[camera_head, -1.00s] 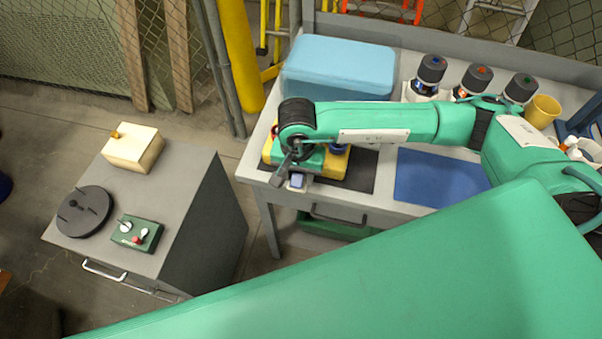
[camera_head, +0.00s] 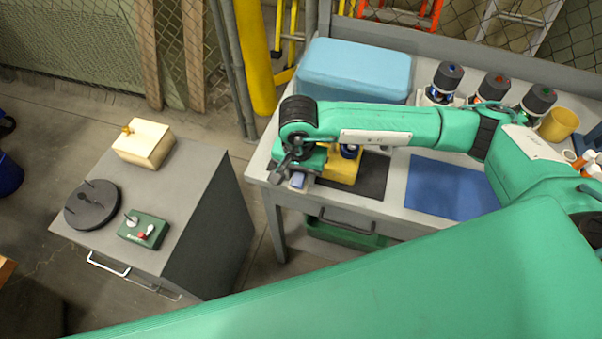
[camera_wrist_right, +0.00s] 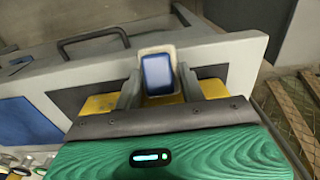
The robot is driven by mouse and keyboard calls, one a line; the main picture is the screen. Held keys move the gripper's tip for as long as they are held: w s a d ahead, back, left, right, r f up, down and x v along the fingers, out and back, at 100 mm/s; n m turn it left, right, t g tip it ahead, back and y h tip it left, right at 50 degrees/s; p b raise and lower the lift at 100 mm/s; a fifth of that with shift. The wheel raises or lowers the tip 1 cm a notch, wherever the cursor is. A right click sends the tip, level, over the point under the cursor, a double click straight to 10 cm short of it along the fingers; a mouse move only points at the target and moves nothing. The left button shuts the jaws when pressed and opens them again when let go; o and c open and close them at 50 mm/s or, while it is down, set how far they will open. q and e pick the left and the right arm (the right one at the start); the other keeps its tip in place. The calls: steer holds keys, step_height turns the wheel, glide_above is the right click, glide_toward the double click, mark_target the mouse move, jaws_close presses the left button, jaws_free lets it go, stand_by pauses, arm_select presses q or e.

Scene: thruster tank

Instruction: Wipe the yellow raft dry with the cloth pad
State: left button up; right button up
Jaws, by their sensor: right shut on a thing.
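The yellow raft (camera_head: 345,166) lies on a dark mat near the table's front left corner, partly hidden under my right gripper. In the right wrist view its yellow surface (camera_wrist_right: 213,88) shows behind the fingers. My right gripper (camera_head: 289,173) is shut on the cloth pad (camera_head: 297,180), at the raft's left front side. In the right wrist view the pad (camera_wrist_right: 157,74), blue with a pale surround, sits between the two fingers. I cannot tell whether the pad touches the raft. My left gripper is not in view.
A light blue box (camera_head: 355,68) stands behind the raft. Several dark-capped bottles (camera_head: 446,82) and a yellow cup (camera_head: 558,124) stand at the back right. A blue mat (camera_head: 450,188) lies bare to the right. A grey cabinet (camera_head: 190,190) stands left across a gap.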

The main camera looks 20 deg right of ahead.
steer(key=shift+w, duration=0.1)
steer(key=shift+w+a+b, duration=0.3)
steer(key=shift+a+b, duration=0.05)
steer(key=shift+a, duration=0.15)
steer(key=shift+w+a+b, duration=0.25)
steer(key=shift+a+b, duration=0.05)
steer(key=shift+a, duration=0.15)
steer(key=shift+w+a+b, duration=0.2)
steer(key=shift+a+b, duration=0.1)
steer(key=shift+w+a+b, duration=0.45)
steer(key=shift+a, duration=0.1)
steer(key=shift+d, duration=0.15)
